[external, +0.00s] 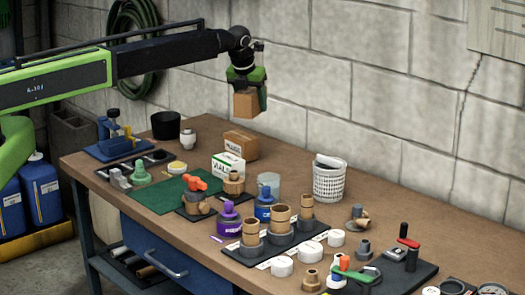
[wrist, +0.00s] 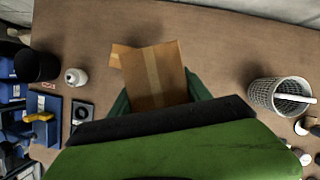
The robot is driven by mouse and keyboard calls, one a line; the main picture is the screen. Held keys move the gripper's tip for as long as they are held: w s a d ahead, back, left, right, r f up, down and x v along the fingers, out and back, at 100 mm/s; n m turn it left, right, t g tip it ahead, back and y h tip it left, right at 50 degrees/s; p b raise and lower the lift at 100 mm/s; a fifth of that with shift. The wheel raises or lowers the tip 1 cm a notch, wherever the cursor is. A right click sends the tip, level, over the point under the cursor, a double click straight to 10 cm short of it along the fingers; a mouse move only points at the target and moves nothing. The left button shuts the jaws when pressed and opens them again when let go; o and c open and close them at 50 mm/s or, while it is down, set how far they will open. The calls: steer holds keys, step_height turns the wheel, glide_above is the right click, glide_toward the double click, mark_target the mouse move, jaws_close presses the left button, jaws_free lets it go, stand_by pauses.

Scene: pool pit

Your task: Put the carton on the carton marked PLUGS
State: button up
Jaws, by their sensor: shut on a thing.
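A small brown carton (external: 245,104) is held in the air by my gripper (external: 250,92), whose green fingers are shut on its sides. In the wrist view the held carton (wrist: 155,75) shows a pale tape strip between the fingers (wrist: 157,98). The carton marked PLUGS (external: 240,145) stands on the workbench below, with a clear gap between the two in the external view. In the wrist view a brown edge (wrist: 120,58) shows past the held carton's left side, likely the PLUGS carton; the rest is hidden.
On the workbench (external: 385,200), a white VIALS box (external: 228,166) stands just in front of the PLUGS carton. A black cup (external: 166,125) and white bottle (external: 188,138) stand left, a white basket (external: 329,180) right. The block wall (external: 310,80) is behind.

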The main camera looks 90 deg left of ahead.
steer(key=b, duration=0.7)
glide_above(244, 133)
steer(key=d, duration=0.1)
steer(key=f, duration=0.7)
steer(key=shift+s+d+f, duration=0.1)
steer(key=shift+s, duration=0.2)
step_height(244, 133, down, 4)
steer(key=b, duration=0.4)
steer(key=shift+f+b, duration=0.2)
steer(key=shift+b, duration=0.1)
steer(key=shift+r, duration=0.3)
steer(key=shift+f, duration=0.25)
steer(key=o, duration=1.7)
steer(key=shift+r, duration=0.1)
steer(key=shift+c, duration=0.2)
